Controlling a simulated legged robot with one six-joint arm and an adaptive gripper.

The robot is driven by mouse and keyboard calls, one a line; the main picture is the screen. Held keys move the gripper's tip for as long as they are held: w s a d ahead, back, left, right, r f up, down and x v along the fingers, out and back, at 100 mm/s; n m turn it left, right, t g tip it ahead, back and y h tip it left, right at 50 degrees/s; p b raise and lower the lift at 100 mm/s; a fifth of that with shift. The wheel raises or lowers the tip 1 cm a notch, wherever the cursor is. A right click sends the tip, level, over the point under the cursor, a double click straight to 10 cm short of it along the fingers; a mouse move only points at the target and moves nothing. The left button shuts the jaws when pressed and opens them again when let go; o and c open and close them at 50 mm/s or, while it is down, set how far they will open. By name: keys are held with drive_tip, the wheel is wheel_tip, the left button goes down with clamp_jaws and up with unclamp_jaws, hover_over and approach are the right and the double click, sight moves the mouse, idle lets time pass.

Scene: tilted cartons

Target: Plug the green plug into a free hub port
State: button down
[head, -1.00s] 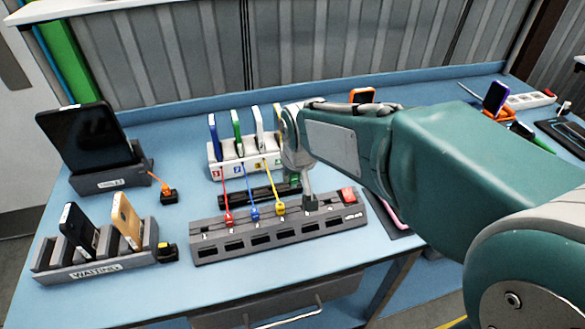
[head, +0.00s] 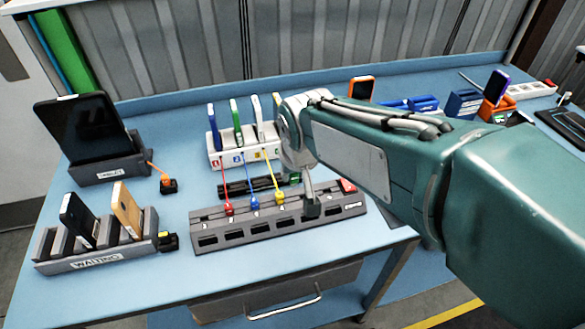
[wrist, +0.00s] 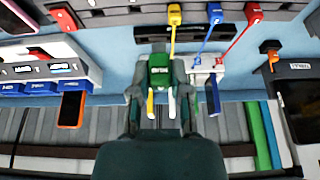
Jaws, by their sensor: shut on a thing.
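My gripper (wrist: 160,105) is shut on the green plug (wrist: 160,68), which sits between the two fingertips in the wrist view. In the head view the green plug (head: 295,178) is mostly hidden behind my gripper. The grey hub (head: 215,238) lies on the blue table, with the plug held above and behind it. Red (head: 228,208), blue (head: 254,203) and yellow (head: 279,198) plugs sit in the hub's left part. The hub's right part is partly covered.
A white charging rack (head: 228,157) with several phones stands behind the hub. A dark bar (head: 240,188) lies between them. The waiting rack (head: 60,262) and tablet stand (head: 100,172) are at left.

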drive_tip(key=shift+r, duration=0.65)
idle(0.3)
drive_tip(key=shift+r, duration=1.45)
drive_tip(key=shift+f, duration=4.45)
drive_tip(key=shift+w+d, duration=0.5)
drive_tip(key=shift+w, duration=0.3)
drive_tip(key=shift+w+d, duration=0.45)
drive_tip(key=shift+w, duration=0.3)
drive_tip(key=shift+w+d, duration=0.5)
drive_tip(key=shift+w, duration=0.3)
